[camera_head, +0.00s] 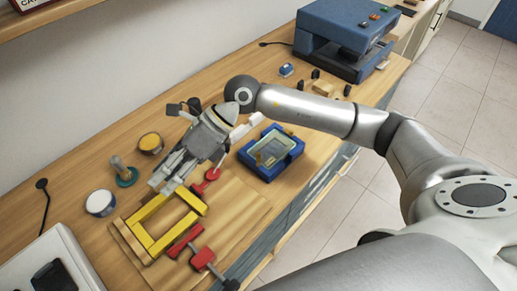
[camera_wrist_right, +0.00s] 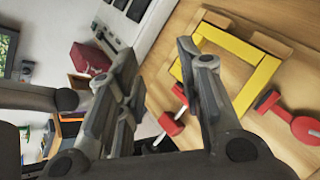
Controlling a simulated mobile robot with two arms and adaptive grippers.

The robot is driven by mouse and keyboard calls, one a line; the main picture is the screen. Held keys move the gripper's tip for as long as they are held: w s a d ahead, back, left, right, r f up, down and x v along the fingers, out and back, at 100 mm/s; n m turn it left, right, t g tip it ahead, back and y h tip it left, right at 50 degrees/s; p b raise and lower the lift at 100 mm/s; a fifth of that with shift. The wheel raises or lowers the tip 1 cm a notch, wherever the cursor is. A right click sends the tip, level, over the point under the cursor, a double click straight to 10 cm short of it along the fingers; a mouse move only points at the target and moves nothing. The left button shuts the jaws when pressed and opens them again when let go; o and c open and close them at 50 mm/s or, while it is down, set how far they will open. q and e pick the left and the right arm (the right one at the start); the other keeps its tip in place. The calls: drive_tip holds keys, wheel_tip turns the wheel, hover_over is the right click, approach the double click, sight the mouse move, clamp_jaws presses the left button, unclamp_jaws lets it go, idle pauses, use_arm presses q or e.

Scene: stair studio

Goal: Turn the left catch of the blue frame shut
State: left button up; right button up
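The blue frame (camera_head: 263,176) lies on the wooden bench, right of my right gripper in the head view. It holds a pale greenish panel, with small tan-yellow pieces at its edges. These may be the catches, but they are too small to tell how they are turned. My right gripper (camera_head: 163,182) is above the bench near the yellow frame, apart from the blue frame. In the wrist view its fingers (camera_wrist_right: 160,90) are spread with nothing between them. The blue frame does not show clearly there. My left gripper is not in view.
A yellow square frame (camera_head: 150,242) lies on a wooden board with red clamps (camera_head: 203,257) beside it. Two round tins (camera_head: 100,203) and a green-based stand (camera_head: 126,176) stand left. A large blue machine (camera_head: 340,38) and small parts stand beyond the blue frame.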

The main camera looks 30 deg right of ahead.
drive_tip(key=w+d+f+h, duration=0.2)
drive_tip(key=d+h, duration=0.1)
drive_tip(key=d, duration=0.3)
drive_tip(key=w+d+f+h, duration=0.2)
drive_tip(key=d+h, duration=0.1)
drive_tip(key=d, duration=0.4)
drive_tip(key=h, duration=0.5)
approach(259, 153)
drive_tip(key=shift+t, duration=0.4)
drive_tip(key=f+p, duration=0.1)
drive_tip(key=f, duration=0.1)
drive_tip(key=f+p, duration=0.1)
drive_tip(key=f, duration=0.1)
drive_tip(key=f+p, duration=0.1)
drive_tip(key=f, duration=0.2)
drive_tip(key=shift+s+a, duration=0.15)
drive_tip(key=shift+s, duration=0.25)
drive_tip(key=shift+f, duration=0.7)
clamp_jaws()
